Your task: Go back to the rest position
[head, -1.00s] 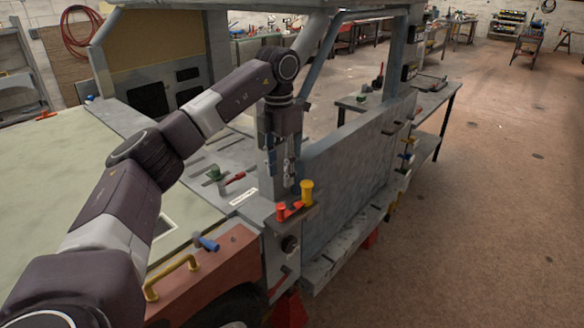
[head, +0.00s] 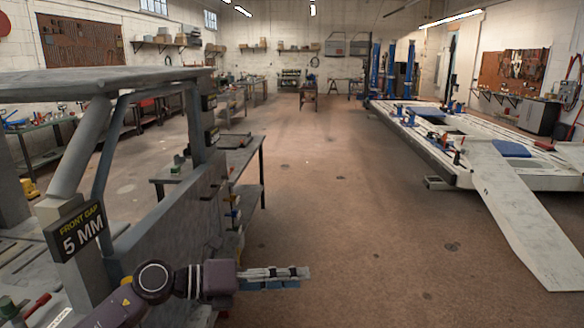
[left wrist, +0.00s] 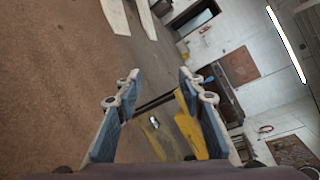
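My left gripper (head: 285,277) is low in the head view, beside the grey door panel (head: 165,235), with its fingers pointing right over the brown floor. The head view shows it nearly edge-on. In the left wrist view its two fingers (left wrist: 158,88) stand well apart with nothing between them, so it is open and empty. My right arm and gripper are in neither view.
The grey vehicle frame with a "FRONT GAP 5 MM" sign (head: 80,232) stands at the left. A dark side table (head: 235,155) is behind it. A white lift platform with ramp (head: 525,215) is at the right. The floor (head: 340,230) between is clear.

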